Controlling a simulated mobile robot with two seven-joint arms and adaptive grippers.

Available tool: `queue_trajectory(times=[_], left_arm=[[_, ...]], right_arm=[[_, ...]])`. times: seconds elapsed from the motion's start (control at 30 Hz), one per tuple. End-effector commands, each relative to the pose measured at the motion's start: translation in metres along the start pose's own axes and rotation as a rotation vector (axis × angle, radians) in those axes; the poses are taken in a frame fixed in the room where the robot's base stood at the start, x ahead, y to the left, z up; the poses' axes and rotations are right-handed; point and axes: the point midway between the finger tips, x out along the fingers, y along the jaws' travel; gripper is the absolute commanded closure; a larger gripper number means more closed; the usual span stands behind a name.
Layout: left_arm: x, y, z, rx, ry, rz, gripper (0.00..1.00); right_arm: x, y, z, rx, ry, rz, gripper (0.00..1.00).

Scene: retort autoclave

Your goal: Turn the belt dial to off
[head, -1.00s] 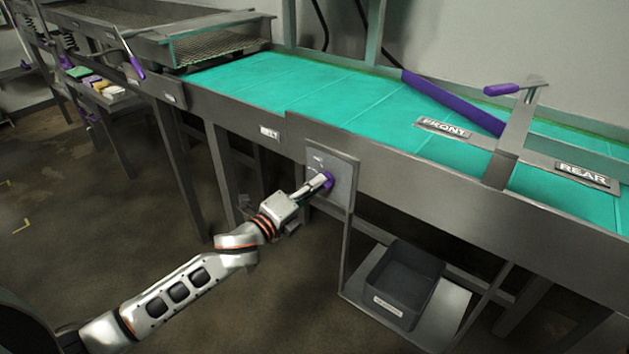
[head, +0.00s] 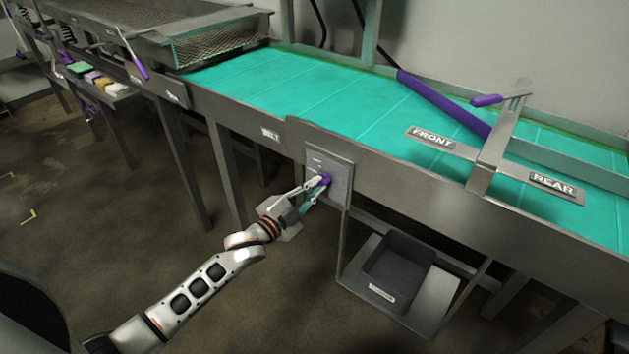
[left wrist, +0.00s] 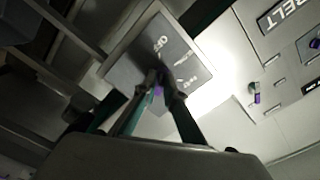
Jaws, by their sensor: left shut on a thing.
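The belt dial is a purple knob (head: 325,180) on a grey panel (head: 341,172) fixed to the front of the belt table. My left gripper (head: 318,186) is at the panel with its fingers shut on the dial. In the left wrist view the fingers (left wrist: 158,92) close around the purple dial (left wrist: 158,90), mostly hidden between them. A BELT label (head: 270,134) sits left of the panel. My right gripper is not in view.
The turquoise belt (head: 300,95) runs behind the panel. A diverter with a purple handle (head: 486,100) and FRONT and REAR plates stands at the right. A dark bin (head: 398,268) sits on a low shelf below. The floor at left is clear.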

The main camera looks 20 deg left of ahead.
Motion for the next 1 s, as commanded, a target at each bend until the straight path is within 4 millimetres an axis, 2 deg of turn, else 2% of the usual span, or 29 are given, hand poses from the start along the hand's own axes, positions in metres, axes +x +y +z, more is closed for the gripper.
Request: queue_trajectory(times=[0.07, 0.4, 0.97, 1.0], left_arm=[[0.0, -0.001, 0.0, -0.052, -0.003, 0.002, 1.0], [0.0, 0.001, 0.001, -0.192, -0.003, 0.002, 1.0], [0.0, 0.002, 0.001, -0.221, -0.002, 0.002, 1.0], [0.0, 0.002, 0.001, -0.221, -0.002, 0.002, 0.83]], right_arm=[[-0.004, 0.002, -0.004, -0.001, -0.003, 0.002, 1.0], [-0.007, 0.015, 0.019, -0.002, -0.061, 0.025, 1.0], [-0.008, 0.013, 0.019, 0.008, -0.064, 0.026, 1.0], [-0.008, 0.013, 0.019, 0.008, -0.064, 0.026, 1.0]])
